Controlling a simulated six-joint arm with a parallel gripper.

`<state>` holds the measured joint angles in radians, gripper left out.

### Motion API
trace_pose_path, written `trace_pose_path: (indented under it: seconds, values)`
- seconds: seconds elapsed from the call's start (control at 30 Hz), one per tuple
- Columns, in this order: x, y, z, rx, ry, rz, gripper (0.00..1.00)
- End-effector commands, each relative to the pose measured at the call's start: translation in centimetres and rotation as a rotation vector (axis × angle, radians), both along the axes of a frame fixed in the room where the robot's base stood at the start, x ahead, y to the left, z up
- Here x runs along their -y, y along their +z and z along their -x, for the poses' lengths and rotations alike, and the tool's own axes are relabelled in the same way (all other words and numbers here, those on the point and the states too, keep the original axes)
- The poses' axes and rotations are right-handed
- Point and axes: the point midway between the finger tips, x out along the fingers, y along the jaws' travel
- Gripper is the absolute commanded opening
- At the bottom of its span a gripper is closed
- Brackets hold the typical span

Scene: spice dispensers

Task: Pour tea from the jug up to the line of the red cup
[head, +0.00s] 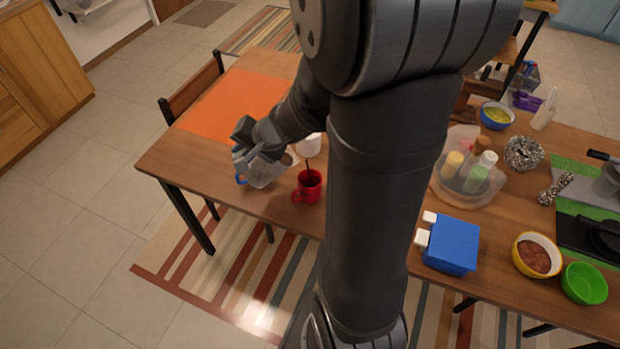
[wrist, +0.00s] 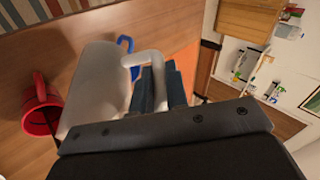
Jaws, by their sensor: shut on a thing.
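The translucent whitish jug (head: 265,173) is held tilted above the table's left part, its mouth toward the red cup. My gripper (head: 254,140) is shut on the jug's handle (wrist: 153,70); the fingers show in the wrist view (wrist: 165,88). The red cup (head: 308,188) stands upright on the table, just right of the jug. A thin dark streak, which looks like falling tea, runs down into it. Dark liquid shows inside the cup. In the wrist view the red cup (wrist: 38,112) is left of the jug (wrist: 100,85). I cannot make out its line or the tea level.
An orange mat (head: 230,105) lies behind. A clear bin of bottles (head: 470,195) and a blue box (head: 453,246) stand to the right.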

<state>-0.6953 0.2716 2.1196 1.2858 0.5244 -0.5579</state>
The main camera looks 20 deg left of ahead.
Motion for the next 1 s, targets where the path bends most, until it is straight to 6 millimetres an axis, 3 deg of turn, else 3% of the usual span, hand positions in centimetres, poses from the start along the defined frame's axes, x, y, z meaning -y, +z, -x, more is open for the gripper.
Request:
trace_pose_path:
  seconds: [1.0]
  values:
    - [0.33, 0.16, -0.19, -0.020, -0.001, -0.038, 0.00]
